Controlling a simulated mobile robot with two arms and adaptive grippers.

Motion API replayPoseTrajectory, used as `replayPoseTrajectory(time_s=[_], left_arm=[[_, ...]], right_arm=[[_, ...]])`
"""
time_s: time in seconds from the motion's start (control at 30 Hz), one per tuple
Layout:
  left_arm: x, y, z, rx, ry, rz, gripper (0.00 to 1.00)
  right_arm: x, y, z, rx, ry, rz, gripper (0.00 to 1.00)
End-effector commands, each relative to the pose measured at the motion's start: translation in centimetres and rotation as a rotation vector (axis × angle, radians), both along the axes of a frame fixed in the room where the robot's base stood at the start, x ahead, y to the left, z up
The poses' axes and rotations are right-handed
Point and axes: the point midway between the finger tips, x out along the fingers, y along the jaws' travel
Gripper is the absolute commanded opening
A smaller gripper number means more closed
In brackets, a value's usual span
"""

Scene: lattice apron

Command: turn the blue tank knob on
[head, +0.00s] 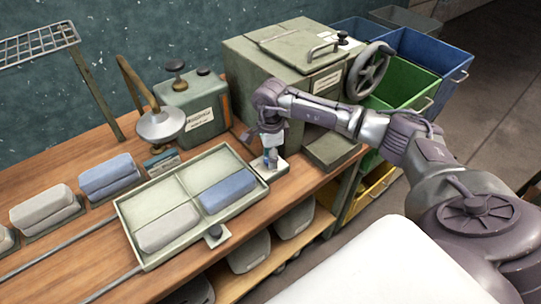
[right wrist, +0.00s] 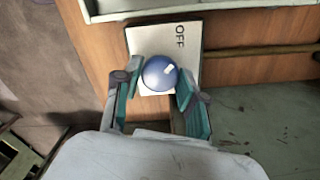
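The blue tank knob (right wrist: 159,74) is a round ball on a pale plate (right wrist: 188,50) marked OFF in the right wrist view. My right gripper (right wrist: 160,84) has one finger on each side of the knob, and both fingertips appear to touch it. In the head view the right gripper (head: 270,153) points down over the small pale plate (head: 275,172) at the bench edge, and it mostly hides the knob there. The word ON is not visible. My left gripper is not in view.
A divided tray (head: 141,262) with grey and blue blocks lies left of the plate. A green tank (head: 204,118) and a large box machine (head: 262,75) with a handwheel (head: 370,72) stand behind. Colored bins (head: 432,50) are at the back right.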

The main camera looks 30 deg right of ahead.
Motion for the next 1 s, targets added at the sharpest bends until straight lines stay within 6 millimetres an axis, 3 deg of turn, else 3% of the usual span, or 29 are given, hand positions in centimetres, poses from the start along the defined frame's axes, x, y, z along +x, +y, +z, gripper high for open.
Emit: replayPoseTrajectory(time_s=[0.03,0.1,0.53,1.0], left_arm=[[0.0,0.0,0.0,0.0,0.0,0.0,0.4],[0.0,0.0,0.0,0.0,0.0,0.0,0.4],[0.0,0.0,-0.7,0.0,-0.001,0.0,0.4],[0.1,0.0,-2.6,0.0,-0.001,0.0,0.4]], right_arm=[[0.0,0.0,0.0,0.0,0.001,0.0,0.18],[0.0,0.0,0.0,0.0,0.001,0.0,0.06],[0.0,-0.1,-0.1,0.0,-0.001,-0.1,0.06],[0.0,0.0,-0.1,0.001,-0.001,-0.508,0.06]])
